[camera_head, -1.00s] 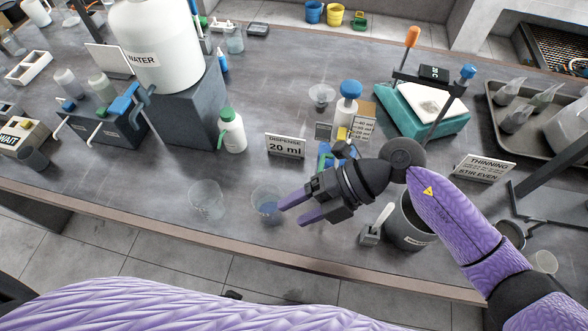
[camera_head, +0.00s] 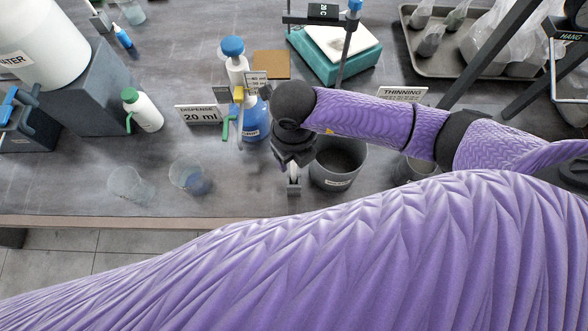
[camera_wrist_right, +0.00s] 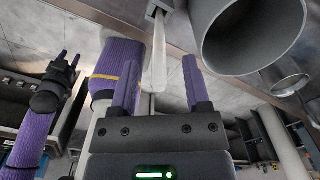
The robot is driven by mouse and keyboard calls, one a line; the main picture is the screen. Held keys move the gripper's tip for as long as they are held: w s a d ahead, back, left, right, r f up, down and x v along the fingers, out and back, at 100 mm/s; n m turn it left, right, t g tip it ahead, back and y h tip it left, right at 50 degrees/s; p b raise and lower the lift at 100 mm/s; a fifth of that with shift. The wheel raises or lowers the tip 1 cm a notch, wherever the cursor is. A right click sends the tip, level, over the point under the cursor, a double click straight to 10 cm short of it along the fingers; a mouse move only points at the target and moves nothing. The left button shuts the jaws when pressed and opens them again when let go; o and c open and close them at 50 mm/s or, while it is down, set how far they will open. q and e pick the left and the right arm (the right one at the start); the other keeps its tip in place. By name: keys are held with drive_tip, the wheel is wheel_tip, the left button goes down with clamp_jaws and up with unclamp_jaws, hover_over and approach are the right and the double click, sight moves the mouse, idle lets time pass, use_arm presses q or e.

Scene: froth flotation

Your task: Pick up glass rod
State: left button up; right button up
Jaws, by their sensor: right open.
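A pale upright piece, which I take to be the glass rod (camera_wrist_right: 158,60), stands in a small grey holder (camera_head: 294,187) near the bench's front edge. In the head view my right gripper (camera_head: 292,158) is just above and behind it and hides most of it. In the right wrist view my right gripper (camera_wrist_right: 161,72) is open, with the pale piece in line with the gap between its fingers. I cannot tell whether they touch it. My left gripper (camera_wrist_right: 69,62) shows only in the wrist view, its small fingertips apart, away from the rod.
A grey metal container (camera_head: 335,180) stands close on the right of the holder. Clear beakers (camera_head: 188,176) stand to the left near the front edge. A blue bottle (camera_head: 252,122) and a "20 ml" sign (camera_head: 199,114) are behind. The bench between the beakers and holder is clear.

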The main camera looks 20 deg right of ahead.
drive_tip(key=shift+f, duration=0.3)
clamp_jaws()
drive_tip(key=shift+r, duration=0.1)
